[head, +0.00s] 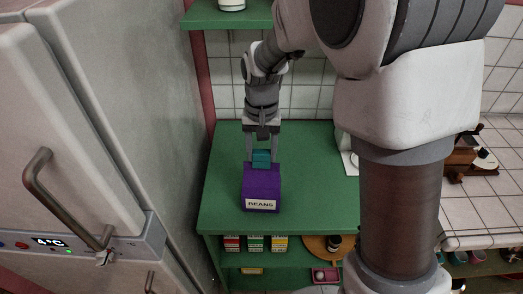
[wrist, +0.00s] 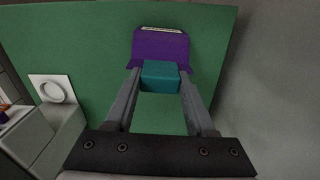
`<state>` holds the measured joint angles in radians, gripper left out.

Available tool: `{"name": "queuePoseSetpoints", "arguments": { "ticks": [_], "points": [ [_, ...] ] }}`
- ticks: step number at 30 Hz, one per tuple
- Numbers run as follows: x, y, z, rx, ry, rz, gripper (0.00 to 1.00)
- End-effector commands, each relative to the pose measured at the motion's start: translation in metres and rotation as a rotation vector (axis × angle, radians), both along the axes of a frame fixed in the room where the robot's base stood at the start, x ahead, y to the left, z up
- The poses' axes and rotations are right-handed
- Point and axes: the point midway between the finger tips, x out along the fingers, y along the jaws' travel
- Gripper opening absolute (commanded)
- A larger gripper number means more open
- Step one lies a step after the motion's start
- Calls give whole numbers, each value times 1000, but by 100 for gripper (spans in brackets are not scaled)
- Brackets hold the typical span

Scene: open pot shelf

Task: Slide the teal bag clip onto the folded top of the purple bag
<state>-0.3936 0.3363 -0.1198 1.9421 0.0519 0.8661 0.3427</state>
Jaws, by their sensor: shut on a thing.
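The purple bag (head: 261,185), labelled BEANS, stands on the green shelf top in the head view. It also shows at the top of the wrist view (wrist: 161,46). The teal bag clip (head: 261,158) is between the fingers of my gripper (head: 262,160), at the top of the bag. In the wrist view the clip (wrist: 160,75) is held between the two fingertips (wrist: 160,82), right against the bag's edge in the picture. The bag's fold is hidden behind the clip, so I cannot tell whether the clip is around it or only beside it.
The green shelf top (head: 222,200) is clear around the bag. A grey fridge (head: 110,110) stands close on the left. Small boxes (head: 255,243) sit on the shelf below. A white object (head: 347,155) stands at the right of the shelf top.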

Motion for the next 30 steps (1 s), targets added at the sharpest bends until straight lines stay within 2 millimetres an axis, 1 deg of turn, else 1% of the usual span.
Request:
{"name": "queuePoseSetpoints", "arguments": {
  "ticks": [21,30],
  "points": [
    [0,0,-12,0,0,0,3],
    [-1,0,-13,-1,3,0,3]
  ]
}}
